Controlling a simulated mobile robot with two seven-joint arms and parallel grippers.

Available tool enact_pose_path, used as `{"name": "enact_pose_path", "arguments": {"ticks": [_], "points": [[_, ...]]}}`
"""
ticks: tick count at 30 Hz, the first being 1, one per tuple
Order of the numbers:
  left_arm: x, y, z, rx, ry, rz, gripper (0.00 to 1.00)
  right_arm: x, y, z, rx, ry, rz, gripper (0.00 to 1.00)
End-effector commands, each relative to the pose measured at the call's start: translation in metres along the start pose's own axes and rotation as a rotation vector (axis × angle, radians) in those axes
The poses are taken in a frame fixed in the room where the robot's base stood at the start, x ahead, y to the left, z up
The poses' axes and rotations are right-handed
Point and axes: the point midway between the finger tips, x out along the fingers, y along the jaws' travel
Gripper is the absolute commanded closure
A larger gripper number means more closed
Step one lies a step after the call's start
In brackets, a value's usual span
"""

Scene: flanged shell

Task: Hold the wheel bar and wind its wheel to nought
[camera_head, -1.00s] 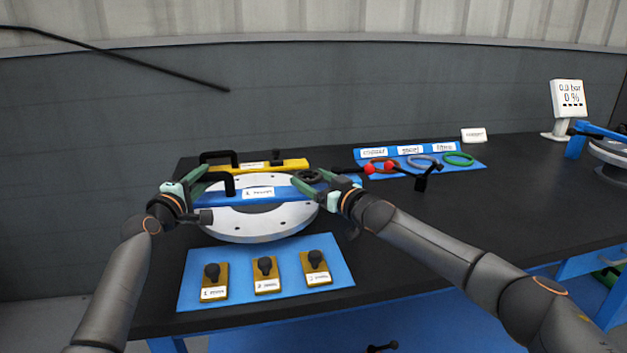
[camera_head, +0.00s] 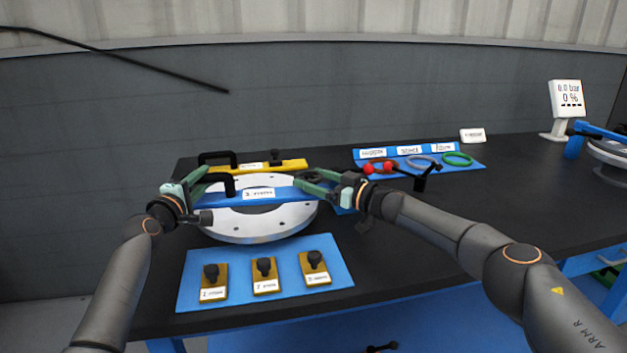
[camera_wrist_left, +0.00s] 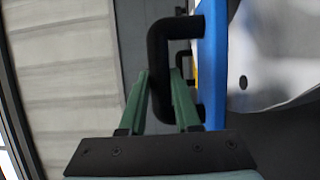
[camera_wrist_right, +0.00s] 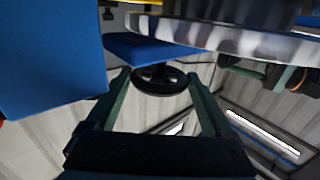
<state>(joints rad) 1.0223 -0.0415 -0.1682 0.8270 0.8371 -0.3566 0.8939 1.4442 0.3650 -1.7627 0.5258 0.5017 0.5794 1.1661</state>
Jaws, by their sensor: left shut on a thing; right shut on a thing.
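The wheel bar is a blue bar (camera_head: 285,193) with a white label, lying across a round silver flange (camera_head: 245,229). My left gripper (camera_head: 218,175) is shut on the bar's black handle (camera_head: 229,186). In the left wrist view the green fingers stand either side of the handle (camera_wrist_left: 158,65), with the blue bar (camera_wrist_left: 211,60) beside it. The black wheel (camera_head: 311,177) is at the bar's right end, partly hidden by my right gripper (camera_head: 314,182). In the right wrist view the wheel (camera_wrist_right: 160,82) lies between the green fingers, which are shut on it. Its reading cannot be made out.
A yellow bar (camera_head: 290,166) with a black handle lies behind. A blue mat (camera_head: 239,261) with several knobbed yellow blocks is in front. A blue board (camera_head: 471,168) with coloured rings and red balls is to the right. A display (camera_head: 569,95) reads 0.0 bar, 0 %.

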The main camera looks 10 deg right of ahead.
Motion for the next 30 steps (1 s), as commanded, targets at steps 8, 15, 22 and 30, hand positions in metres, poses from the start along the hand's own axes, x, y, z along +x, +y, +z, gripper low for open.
{"name": "enact_pose_path", "arguments": {"ticks": [8,15,22,30], "points": [[0.0,0.006,0.001,0.0,0.0,0.012,1.0,0.002,-0.004,0.002,-0.002,-0.002,-0.009,0.03],[0.0,0.006,0.0,-0.001,0.002,0.012,1.0,0.001,-0.002,0.001,-0.002,-0.001,-0.004,0.0],[0.0,0.006,-0.001,-0.001,0.004,0.013,1.0,-0.006,0.0,0.002,0.001,-0.002,0.0,0.0],[0.0,0.006,-0.001,-0.002,0.004,0.013,1.0,-0.029,0.0,0.001,0.002,-0.001,-0.001,0.0]]}}
